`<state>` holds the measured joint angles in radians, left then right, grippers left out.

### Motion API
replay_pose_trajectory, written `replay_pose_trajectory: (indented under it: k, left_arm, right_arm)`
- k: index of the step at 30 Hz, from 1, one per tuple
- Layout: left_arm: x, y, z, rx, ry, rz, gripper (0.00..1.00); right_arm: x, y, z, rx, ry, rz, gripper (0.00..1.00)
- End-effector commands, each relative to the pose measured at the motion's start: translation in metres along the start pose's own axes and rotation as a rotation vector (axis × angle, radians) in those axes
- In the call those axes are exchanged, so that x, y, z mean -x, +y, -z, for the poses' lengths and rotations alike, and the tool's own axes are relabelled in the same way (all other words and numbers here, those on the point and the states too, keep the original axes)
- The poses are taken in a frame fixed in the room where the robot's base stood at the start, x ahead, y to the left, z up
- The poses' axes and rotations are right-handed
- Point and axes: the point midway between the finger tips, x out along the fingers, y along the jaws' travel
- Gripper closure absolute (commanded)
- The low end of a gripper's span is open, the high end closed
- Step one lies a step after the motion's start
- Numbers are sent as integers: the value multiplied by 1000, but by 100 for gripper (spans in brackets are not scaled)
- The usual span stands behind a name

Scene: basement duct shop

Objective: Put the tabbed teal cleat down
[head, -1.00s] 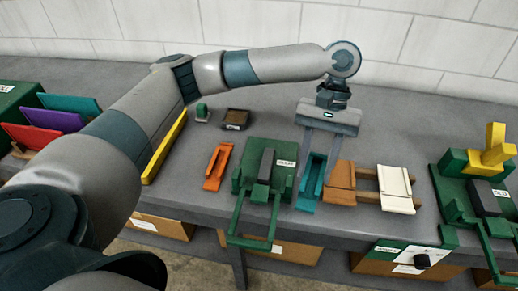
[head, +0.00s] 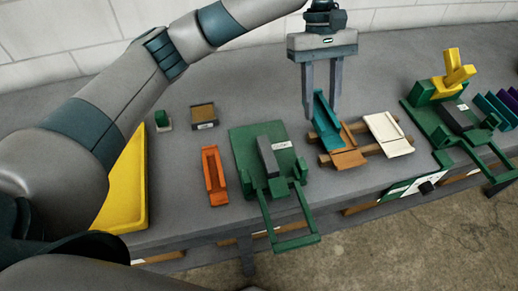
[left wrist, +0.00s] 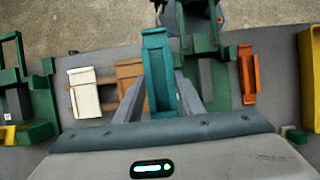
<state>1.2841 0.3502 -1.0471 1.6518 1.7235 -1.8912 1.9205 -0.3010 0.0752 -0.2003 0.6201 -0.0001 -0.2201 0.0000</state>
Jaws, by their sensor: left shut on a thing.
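The teal cleat (head: 323,118), a narrow channel-like piece, is between the fingers of my left gripper (head: 322,112) in the head view. The gripper is shut on it from above. The cleat slants in front of the brown piece (head: 347,157) on the wooden rails; I cannot tell whether it touches that piece. In the left wrist view the cleat (left wrist: 158,72) stands out between the two fingers, beside the brown piece (left wrist: 130,70). My right gripper is not in view.
A white piece (head: 388,135) lies on the rails beside the brown one. A green fixture (head: 245,150) and an orange cleat (head: 213,175) are to the left. A second green fixture with yellow parts (head: 458,75) is at right. Bare bench lies behind the rails.

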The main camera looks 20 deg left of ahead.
Motion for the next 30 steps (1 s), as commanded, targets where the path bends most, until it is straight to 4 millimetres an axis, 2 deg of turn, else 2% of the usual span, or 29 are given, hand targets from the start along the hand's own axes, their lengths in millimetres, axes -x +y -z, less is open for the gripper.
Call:
replay_pose_trajectory:
  k: [11, 16, 20, 30]
  left_arm:
    - [0, 0, 0, 1, 0, -1, 92]
    - [-4, -10, 5, 2, 0, 0, 92]
    - [-11, -28, 13, 4, -1, 0, 92]
    - [-40, -90, 40, 5, -1, 1, 92]
  right_arm:
    - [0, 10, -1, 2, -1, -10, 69]
    - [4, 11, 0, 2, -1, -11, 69]
    - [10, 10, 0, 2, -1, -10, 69]
    - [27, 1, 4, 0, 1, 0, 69]
